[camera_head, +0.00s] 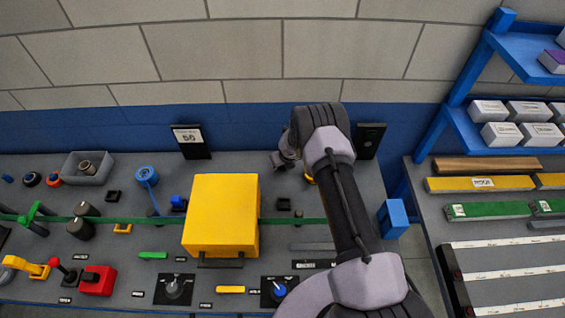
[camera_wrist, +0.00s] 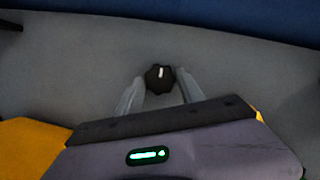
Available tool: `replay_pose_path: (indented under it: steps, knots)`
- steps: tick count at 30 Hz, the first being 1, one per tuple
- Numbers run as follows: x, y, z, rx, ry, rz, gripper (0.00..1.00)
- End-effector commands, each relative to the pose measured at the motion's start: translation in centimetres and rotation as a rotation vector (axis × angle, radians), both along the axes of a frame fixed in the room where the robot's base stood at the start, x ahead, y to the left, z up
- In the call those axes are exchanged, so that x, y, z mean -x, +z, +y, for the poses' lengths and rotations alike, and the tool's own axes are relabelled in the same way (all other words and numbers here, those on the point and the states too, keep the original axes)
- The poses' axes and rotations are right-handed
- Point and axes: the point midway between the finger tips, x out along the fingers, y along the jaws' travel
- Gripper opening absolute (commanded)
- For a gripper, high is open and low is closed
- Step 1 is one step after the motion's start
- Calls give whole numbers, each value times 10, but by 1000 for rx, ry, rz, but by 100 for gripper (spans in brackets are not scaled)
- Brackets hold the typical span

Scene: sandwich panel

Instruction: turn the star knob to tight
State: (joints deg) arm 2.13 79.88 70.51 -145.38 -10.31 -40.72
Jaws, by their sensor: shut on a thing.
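The star knob (camera_wrist: 160,77) is a small black lobed knob with a short white mark, seen in the wrist view on the grey panel. My gripper (camera_wrist: 158,88) has its two pale fingers on either side of the knob and is shut on it. The white mark points nearly straight up in that picture. In the head view my gripper (camera_head: 285,157) is at the back of the panel, right of the yellow box. The knob cannot be made out there, and no tight label is readable.
A large yellow box (camera_head: 221,215) stands left of my arm. A black upright plate (camera_head: 369,140) is close to the right of my wrist, and a labelled stand (camera_head: 191,141) is to the left. A blue block (camera_head: 393,218) sits at the panel's right edge.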

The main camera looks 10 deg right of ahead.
Motion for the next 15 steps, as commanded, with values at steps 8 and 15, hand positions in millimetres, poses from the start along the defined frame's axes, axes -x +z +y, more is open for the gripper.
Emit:
replay_pose_path:
  steps: [8, 15]
  knots:
    - [-1, 1, 0, 0, -2, -3, 5]
    - [-1, 0, 0, -1, -1, -1, 66]
